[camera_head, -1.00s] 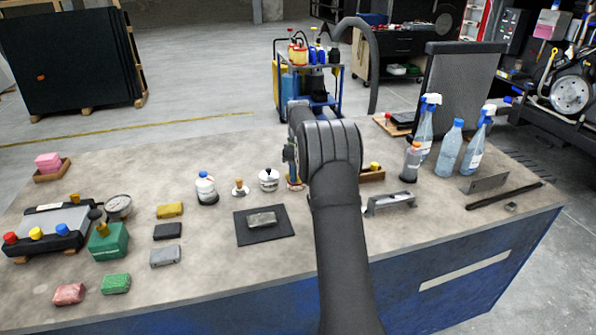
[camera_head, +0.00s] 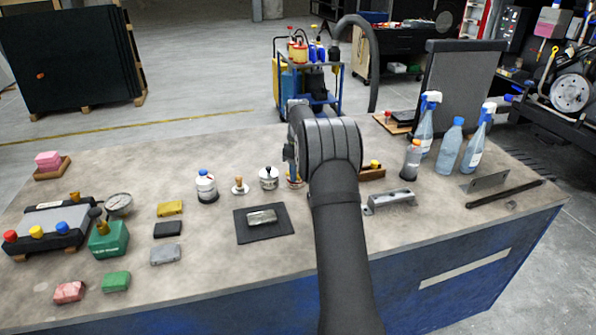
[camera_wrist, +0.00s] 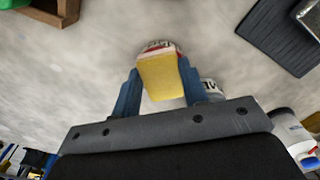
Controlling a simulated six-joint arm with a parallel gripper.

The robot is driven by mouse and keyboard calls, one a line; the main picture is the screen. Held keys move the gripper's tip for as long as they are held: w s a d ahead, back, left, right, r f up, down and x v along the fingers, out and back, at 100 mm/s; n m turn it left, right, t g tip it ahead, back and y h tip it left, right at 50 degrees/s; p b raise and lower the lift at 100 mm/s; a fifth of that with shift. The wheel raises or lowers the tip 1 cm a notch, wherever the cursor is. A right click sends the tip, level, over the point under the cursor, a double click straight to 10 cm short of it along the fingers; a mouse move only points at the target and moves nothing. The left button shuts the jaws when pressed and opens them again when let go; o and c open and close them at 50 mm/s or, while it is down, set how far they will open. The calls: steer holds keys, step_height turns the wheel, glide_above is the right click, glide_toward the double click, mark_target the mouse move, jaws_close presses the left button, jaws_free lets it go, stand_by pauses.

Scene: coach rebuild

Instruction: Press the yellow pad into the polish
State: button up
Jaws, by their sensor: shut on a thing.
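My gripper (camera_wrist: 160,82) is shut on the yellow pad (camera_wrist: 162,76), which sits between its two blue fingers in the wrist view. A round tin with a red and white label (camera_wrist: 160,46), likely the polish, shows just beyond the pad. The pad covers most of the tin, so I cannot tell whether they touch. In the head view my arm hides the gripper and held pad; only a sliver of the tin (camera_head: 293,183) shows beside the arm. Another yellow block (camera_head: 170,208) lies on the bench at left.
A white jar (camera_head: 269,180), a small knobbed item (camera_head: 240,187) and a blue-capped bottle (camera_head: 206,188) stand left of my arm. A dark mat (camera_head: 281,232) bears a grey block (camera_head: 262,217). Spray bottles (camera_head: 425,125) stand at right.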

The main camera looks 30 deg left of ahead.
steer(key=shift+r, duration=3.45)
